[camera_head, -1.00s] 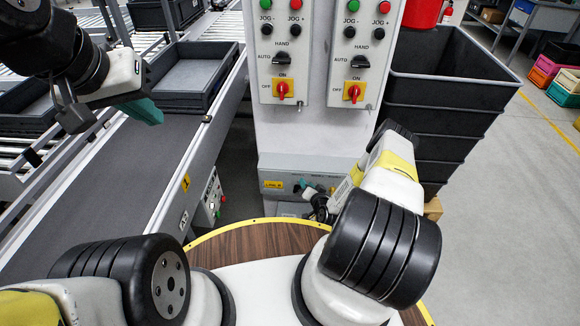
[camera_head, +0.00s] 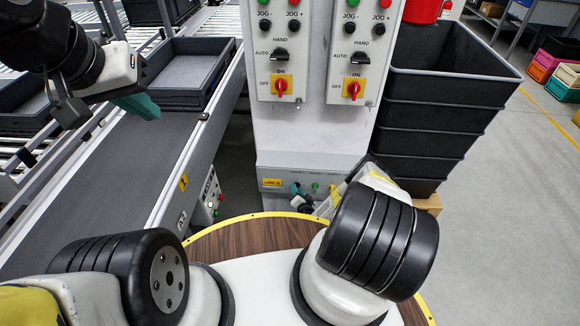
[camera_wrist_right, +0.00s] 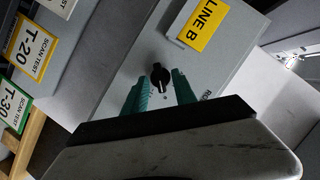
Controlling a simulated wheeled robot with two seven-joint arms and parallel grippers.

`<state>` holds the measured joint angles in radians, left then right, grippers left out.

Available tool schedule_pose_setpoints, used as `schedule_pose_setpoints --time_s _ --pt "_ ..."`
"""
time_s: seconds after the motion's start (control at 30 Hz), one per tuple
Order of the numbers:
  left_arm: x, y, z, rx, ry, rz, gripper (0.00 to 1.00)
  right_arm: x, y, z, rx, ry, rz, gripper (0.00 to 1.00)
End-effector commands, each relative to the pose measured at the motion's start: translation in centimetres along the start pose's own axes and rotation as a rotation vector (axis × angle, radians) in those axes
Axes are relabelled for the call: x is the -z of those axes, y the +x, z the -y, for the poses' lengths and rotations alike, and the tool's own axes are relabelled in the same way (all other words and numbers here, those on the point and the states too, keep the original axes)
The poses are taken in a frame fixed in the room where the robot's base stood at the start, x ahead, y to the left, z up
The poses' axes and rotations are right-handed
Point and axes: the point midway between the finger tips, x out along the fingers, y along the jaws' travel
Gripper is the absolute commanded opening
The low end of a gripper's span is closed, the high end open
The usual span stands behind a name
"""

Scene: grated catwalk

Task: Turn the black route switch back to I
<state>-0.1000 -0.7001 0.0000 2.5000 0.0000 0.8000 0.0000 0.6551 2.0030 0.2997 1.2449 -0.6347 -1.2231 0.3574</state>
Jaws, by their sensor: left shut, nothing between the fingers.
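The black route switch (camera_wrist_right: 160,77) is a small round knob on the grey box front in the right wrist view, next to the yellow LINE B label (camera_wrist_right: 208,25). Its position marks are too small to read. My right gripper (camera_wrist_right: 161,82) is open, with one teal finger on each side of the knob; I cannot tell whether they touch it. In the head view the right gripper (camera_head: 300,190) is small and partly hidden by my arm, low at the grey cabinet (camera_head: 340,160). My left gripper (camera_head: 145,106) is shut and empty above the conveyor, far from the switch.
Two control panels with red rotary switches (camera_head: 281,87) (camera_head: 354,90) stand above the low cabinet. Stacked black crates (camera_head: 445,85) stand to the right, a conveyor (camera_head: 110,170) with grey trays to the left. Scan test labels (camera_wrist_right: 38,42) show at the wrist view's left. Open floor lies right.

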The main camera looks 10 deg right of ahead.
Motion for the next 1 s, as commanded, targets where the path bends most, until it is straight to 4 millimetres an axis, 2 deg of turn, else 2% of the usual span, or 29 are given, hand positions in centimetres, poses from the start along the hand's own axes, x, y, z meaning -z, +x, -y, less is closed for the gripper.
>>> schedule_pose_setpoints --time_s 0.27,0.4,0.43,0.77,1.0 --pt "0.0 0.0 0.0 0.0 0.0 0.0 0.0 -0.01 0.14 0.0 0.0 0.0 0.001 0.31" --pt "0.0 0.0 0.0 0.0 0.0 0.0 0.0 0.0 0.14 0.0 0.0 0.0 0.001 0.03" --pt "0.0 0.0 0.0 0.0 0.0 0.0 0.0 0.0 0.13 -0.01 0.0 0.0 0.001 0.0" --pt "0.0 0.0 0.0 0.0 0.0 0.0 0.0 0.01 0.13 0.05 -0.004 -0.012 0.001 0.0" --pt "0.0 0.0 0.0 0.0 0.0 0.0 0.0 -0.03 0.14 0.22 -0.039 -0.099 0.001 0.0"
